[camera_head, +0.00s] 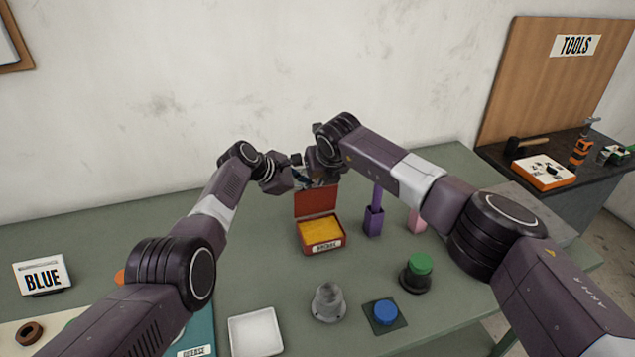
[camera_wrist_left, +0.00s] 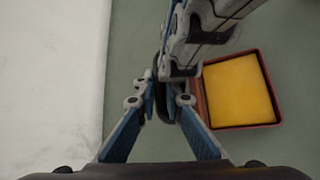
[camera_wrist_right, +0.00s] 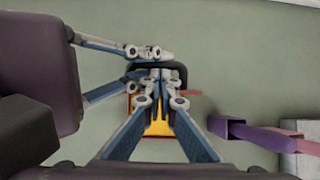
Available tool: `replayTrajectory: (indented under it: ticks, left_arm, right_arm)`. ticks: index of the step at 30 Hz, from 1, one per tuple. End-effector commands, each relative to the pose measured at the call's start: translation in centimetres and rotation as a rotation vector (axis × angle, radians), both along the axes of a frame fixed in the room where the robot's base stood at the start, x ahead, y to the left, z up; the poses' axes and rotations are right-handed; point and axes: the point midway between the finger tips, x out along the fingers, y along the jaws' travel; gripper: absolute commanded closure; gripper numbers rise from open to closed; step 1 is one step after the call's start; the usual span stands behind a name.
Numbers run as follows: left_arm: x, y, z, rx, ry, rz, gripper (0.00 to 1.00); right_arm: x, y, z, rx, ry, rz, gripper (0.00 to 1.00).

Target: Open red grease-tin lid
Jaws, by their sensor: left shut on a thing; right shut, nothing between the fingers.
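The red grease tin (camera_head: 320,234) stands on the bench with its lid (camera_head: 315,202) raised about upright at the back. Yellow grease (camera_head: 320,231) shows inside, as it does in the left wrist view (camera_wrist_left: 238,90). My left gripper (camera_wrist_left: 164,98) is shut on a dark handle-like bar at the lid's top edge; its exact hold is partly hidden. My right gripper (camera_wrist_right: 160,78) is shut and empty, right beside the left one above the lid. In the head view my two grippers overlap, and the fingertips are hard to make out.
A purple holder (camera_head: 374,220) and a pink one (camera_head: 417,222) stand right of the tin. In front are a grey metal part (camera_head: 327,303), a blue-topped piece (camera_head: 385,313), a green-topped piece (camera_head: 419,267) and a white tray (camera_head: 255,333). The wall is close behind.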

Motion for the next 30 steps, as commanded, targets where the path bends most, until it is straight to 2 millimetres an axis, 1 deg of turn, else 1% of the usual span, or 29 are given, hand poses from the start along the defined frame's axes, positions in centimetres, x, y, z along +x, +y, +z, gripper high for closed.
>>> replayTrajectory:
  ticks: [1, 9, 18, 28, 29, 30]
  left_arm:
    - [0.8, 1.0, 0.3, 0.010, -0.024, 0.022, 1.00]
    - [0.8, 1.0, 0.3, 0.010, -0.024, 0.022, 1.00]
    - [0.8, 1.0, 0.4, 0.010, -0.025, 0.022, 1.00]
    - [0.8, 1.0, 0.4, 0.010, -0.025, 0.022, 1.00]
    - [0.8, 1.0, 0.4, 0.010, -0.025, 0.022, 0.90]
    - [0.8, 1.0, 0.4, 0.009, -0.025, 0.021, 0.86]
  right_arm:
    - [-0.1, 0.0, -0.4, -0.003, 0.006, -0.001, 1.00]
    - [-0.1, 0.0, -0.5, -0.002, 0.010, -0.001, 1.00]
    - [1.0, 0.5, -0.8, -0.001, 0.008, 0.000, 1.00]
    - [1.1, 0.7, -0.7, 0.003, 0.004, 0.003, 1.00]
    - [1.1, 0.7, -0.7, 0.004, 0.004, 0.003, 1.00]
    - [1.1, 0.7, -0.7, 0.004, 0.004, 0.003, 1.00]
